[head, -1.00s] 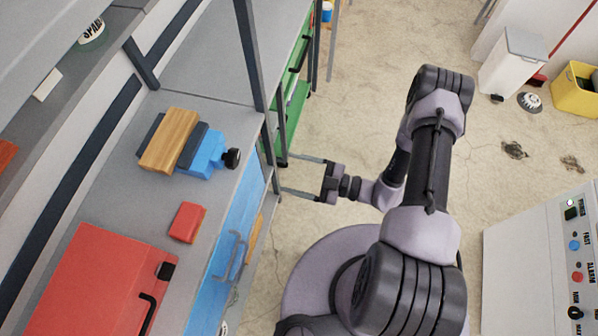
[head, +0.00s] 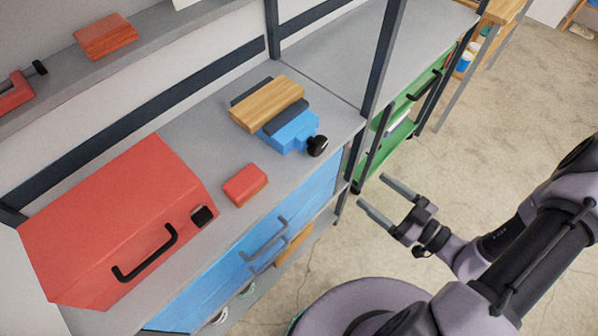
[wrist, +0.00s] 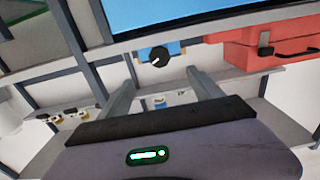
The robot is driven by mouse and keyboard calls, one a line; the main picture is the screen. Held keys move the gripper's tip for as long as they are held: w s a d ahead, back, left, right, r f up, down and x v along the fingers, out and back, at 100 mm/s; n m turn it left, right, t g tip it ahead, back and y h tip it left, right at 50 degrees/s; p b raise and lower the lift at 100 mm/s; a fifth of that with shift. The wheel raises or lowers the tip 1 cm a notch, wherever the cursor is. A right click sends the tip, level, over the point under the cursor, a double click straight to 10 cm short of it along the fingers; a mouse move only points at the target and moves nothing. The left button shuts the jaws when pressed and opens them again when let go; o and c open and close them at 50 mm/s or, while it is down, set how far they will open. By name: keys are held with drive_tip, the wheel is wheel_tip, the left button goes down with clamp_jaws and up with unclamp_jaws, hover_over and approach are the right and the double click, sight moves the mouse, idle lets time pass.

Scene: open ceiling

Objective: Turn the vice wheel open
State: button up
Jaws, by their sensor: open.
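The blue vice (head: 288,132) stands on the grey workbench (head: 222,150), with a wooden block (head: 268,103) between its dark jaws. Its black wheel (head: 317,145) faces the front edge of the bench. My gripper (head: 370,190) is open and empty, off the bench front, to the right of the wheel and apart from it. In the wrist view the wheel (wrist: 160,57) shows between and beyond my open fingers (wrist: 162,80), with some blue of the vice (wrist: 176,48) around it.
A red toolbox (head: 115,225) with a black handle and a small red block (head: 245,185) are on the bench to the left. A dark shelf post (head: 382,60) rises right of the vice. Blue drawers (head: 250,245) are below. Floor (head: 510,130) at right is clear.

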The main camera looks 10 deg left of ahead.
sight(322, 149)
drive_tip(key=b+x, duration=0.4)
drive_tip(key=x, duration=1.3)
drive_tip(key=shift+w+r, duration=0.15)
drive_tip(key=shift+r, duration=0.05)
drive_tip(key=shift+c, duration=0.2)
drive_tip(key=c, duration=1.3)
drive_tip(key=shift+r+n+p, duration=0.25)
drive_tip(key=shift+n+p, duration=0.45)
drive_tip(key=shift+p, duration=0.2)
drive_tip(key=n, duration=0.1)
drive_tip(key=n+p, duration=0.1)
drive_tip(key=n, duration=0.1)
drive_tip(key=shift+f, duration=0.25)
drive_tip(key=shift+c, duration=0.2)
drive_tip(key=o, duration=1.4)
